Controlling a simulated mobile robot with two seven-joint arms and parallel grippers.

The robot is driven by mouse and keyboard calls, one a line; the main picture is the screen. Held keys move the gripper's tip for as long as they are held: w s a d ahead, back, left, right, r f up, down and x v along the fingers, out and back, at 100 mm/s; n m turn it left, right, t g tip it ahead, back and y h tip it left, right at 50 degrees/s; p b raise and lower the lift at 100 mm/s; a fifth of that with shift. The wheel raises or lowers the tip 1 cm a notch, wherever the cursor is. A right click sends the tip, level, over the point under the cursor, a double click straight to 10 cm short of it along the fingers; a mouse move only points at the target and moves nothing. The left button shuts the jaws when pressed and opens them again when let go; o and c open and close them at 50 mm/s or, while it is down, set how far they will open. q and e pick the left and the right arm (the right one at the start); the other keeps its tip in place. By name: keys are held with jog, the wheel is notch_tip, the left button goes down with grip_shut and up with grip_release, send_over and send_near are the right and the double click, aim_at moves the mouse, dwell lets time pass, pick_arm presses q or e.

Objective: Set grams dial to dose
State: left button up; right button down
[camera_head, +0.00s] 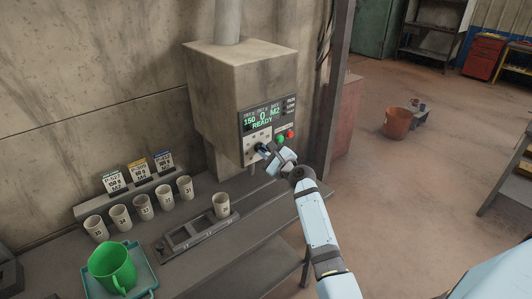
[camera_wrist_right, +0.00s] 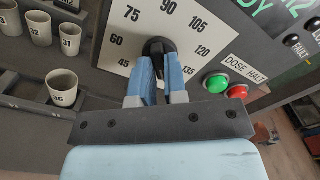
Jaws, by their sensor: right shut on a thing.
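The black grams dial (camera_wrist_right: 158,47) sits on a white scale plate marked from 45 to 135 in the right wrist view. My right gripper (camera_wrist_right: 160,78) is shut on the dial, one blue finger on each side. Its pointer direction is hard to read. In the head view my right gripper (camera_head: 264,151) reaches the panel and hides most of the dial. The display (camera_head: 263,117) reads 150, 0 and M2 in green, with READY below. Three dose cards (camera_head: 138,172) stand on a rack at the left; their small print is hard to read. My left gripper is out of view.
A green button (camera_wrist_right: 216,84) and a red button (camera_wrist_right: 238,92) sit close to the right of the dial. Several numbered cups (camera_head: 166,201) stand on the bench, one cup (camera_head: 221,205) at a dark tray. A green jug (camera_head: 112,268) stands on a teal tray (camera_head: 146,280).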

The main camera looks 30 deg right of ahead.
dwell(0.4)
jog(key=c, duration=1.2)
grip_release()
jog(key=shift+o, duration=0.2)
jog(key=s+d+b, duration=0.1)
jog(key=s+b, duration=0.1)
jog(key=s, duration=1.1)
jog(key=shift+s, duration=0.4)
